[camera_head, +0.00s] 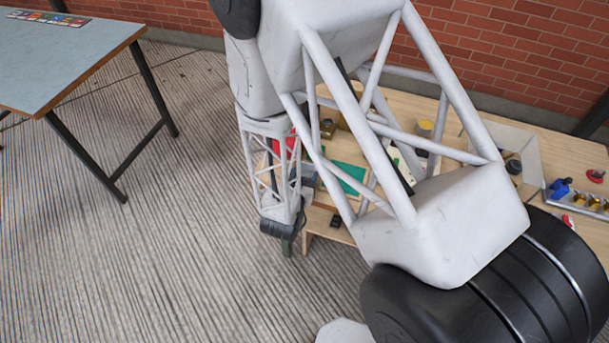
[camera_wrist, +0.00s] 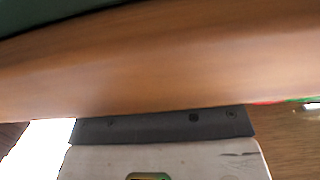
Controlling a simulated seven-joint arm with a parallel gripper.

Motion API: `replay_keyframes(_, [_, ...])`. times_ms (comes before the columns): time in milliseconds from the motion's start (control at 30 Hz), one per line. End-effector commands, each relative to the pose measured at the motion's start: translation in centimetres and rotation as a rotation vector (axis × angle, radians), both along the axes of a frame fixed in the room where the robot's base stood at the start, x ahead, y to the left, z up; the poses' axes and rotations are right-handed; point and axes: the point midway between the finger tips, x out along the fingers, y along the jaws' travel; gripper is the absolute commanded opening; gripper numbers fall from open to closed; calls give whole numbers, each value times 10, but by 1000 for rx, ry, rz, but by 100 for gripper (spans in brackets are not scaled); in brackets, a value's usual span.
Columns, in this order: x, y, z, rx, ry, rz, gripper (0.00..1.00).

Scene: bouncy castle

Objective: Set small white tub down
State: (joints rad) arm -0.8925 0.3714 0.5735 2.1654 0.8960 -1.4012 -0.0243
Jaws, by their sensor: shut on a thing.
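My gripper (camera_wrist: 160,124) shows in the wrist view as a dark bar with screw holes above a scuffed pale plate with a small yellow-green mark. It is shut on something. The small white tub cannot be made out clearly; a bright white patch (camera_wrist: 38,150) at the lower left of the wrist view cannot be identified. A blurred brown wooden surface (camera_wrist: 160,60) crosses the wrist view very close to the camera. In the head view my forearm hangs down at the left end of the wooden workbench (camera_head: 470,108), and my gripper's fingers cannot be made out there.
A grey open bin (camera_head: 530,158) stands on the bench at the right, near a blue item (camera_head: 559,188) and a red item (camera_head: 595,175). A green mat (camera_head: 349,178) lies left of them. A blue-topped table (camera_head: 62,58) stands at the left. Bare floor lies between the tables.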

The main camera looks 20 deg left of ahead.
Motion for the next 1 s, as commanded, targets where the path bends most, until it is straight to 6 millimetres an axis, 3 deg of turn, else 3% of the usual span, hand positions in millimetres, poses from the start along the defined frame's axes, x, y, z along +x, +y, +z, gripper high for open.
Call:
replay_keyframes(100, [0,0,-3,-1,0,0,28])
replay_keyframes(133, [0,0,-3,-1,0,0,58])
replay_keyframes(300, [0,0,-3,-1,0,0,80])
replay_keyframes(900, [0,-2,-3,-2,0,-3,80])
replay_keyframes(1000, [-10,-1,-2,-3,1,-1,80])
